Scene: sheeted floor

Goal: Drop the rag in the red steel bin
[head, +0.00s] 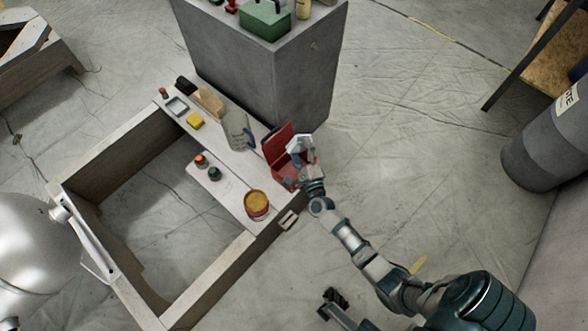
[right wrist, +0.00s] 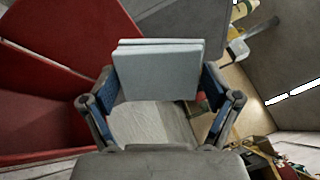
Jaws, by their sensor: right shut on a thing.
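The red steel bin (head: 272,150) stands at the near right end of the pale plank, with its red lid raised. Its red panels (right wrist: 40,65) fill the left side of the right wrist view. My right gripper (head: 301,153) is at the bin, overlapping its right side in the head view. It is shut on the rag (right wrist: 155,70), a pale grey, folded flat piece between the two fingers. The rag (head: 298,143) shows as a small pale patch in the head view. The bin's inside is mostly hidden by my gripper. My left gripper is not clearly seen.
A grey pitcher (head: 235,130) stands beside the bin, near a grey block (head: 265,85). An orange-topped tin (head: 257,204), a yellow item (head: 194,121) and small jars are on the wooden frame (head: 200,285). Floor between is clear.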

